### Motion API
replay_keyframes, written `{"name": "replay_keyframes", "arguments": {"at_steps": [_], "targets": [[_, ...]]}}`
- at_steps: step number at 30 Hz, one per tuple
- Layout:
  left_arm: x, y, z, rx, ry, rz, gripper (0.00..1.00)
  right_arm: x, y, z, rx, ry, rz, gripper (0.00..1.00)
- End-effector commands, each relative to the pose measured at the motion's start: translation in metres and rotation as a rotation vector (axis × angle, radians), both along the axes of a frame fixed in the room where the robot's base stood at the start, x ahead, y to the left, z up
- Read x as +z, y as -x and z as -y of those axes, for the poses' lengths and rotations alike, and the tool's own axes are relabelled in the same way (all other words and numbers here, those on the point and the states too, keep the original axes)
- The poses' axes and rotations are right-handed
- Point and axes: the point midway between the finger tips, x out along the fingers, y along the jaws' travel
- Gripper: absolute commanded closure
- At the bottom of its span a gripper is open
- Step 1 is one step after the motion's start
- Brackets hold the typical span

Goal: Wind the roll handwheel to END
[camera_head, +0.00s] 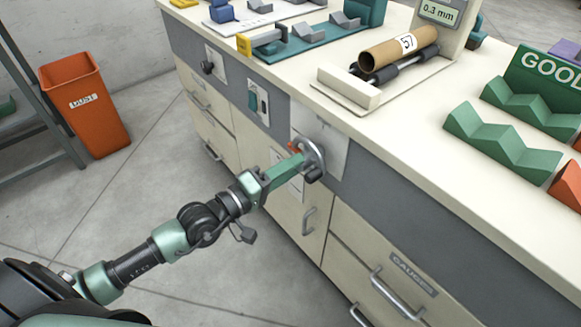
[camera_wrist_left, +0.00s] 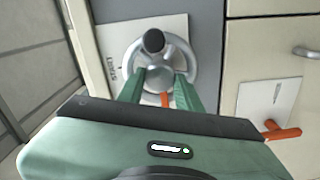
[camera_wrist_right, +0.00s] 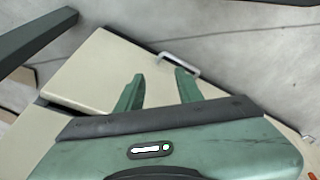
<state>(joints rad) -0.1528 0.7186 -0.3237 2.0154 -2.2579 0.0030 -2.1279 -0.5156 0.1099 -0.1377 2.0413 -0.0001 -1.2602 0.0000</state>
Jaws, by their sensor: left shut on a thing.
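The metal handwheel (camera_head: 318,150) stands out from a pale plate on the grey front of the bench. It has a dark knob, also seen in the left wrist view (camera_wrist_left: 153,41). My left gripper (camera_head: 295,161) is shut on the handwheel, its green fingers either side of the hub (camera_wrist_left: 160,78). An orange pointer (camera_wrist_left: 166,100) shows between the fingers. Lettering on the plate (camera_wrist_left: 113,45) is too small to read surely; END is not legible. A brown cardboard roll (camera_head: 385,55) marked 57 lies on dark rollers above. My right gripper (camera_wrist_right: 160,88) is open and empty.
A display (camera_head: 439,12) reads 0.3 mm. Green V-shaped racks (camera_head: 500,140) and a GOOD sign (camera_head: 548,78) stand at right on the bench. Drawer handles (camera_head: 390,290) stick out below. An orange DUST bin (camera_head: 85,100) stands left; the floor between is clear.

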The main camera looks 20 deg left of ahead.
Motion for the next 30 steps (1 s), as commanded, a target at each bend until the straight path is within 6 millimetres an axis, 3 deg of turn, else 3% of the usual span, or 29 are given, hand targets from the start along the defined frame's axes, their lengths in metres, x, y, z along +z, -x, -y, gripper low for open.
{"name": "replay_keyframes", "arguments": {"at_steps": [10, 11, 13, 23, 30], "targets": [[-0.002, 0.000, 0.000, 0.000, -0.003, -0.003, 1.00, -0.001, 0.002, 0.000, -0.001, 0.000, -0.003, 0.64], [-0.002, 0.000, 0.000, 0.000, -0.003, -0.003, 0.63, -0.001, 0.002, 0.000, -0.001, 0.000, -0.003, 0.64], [-0.002, 0.000, 0.000, 0.000, -0.003, -0.003, 0.44, -0.001, 0.001, 0.000, -0.001, 0.000, -0.002, 0.64], [-0.001, 0.001, -0.001, 0.001, -0.002, -0.001, 0.44, -0.001, -0.001, 0.000, 0.000, -0.001, 0.003, 0.64], [-0.002, 0.027, -0.015, -0.002, -0.006, -0.006, 0.44, -0.001, -0.001, -0.001, 0.001, -0.001, 0.002, 0.64]]}}
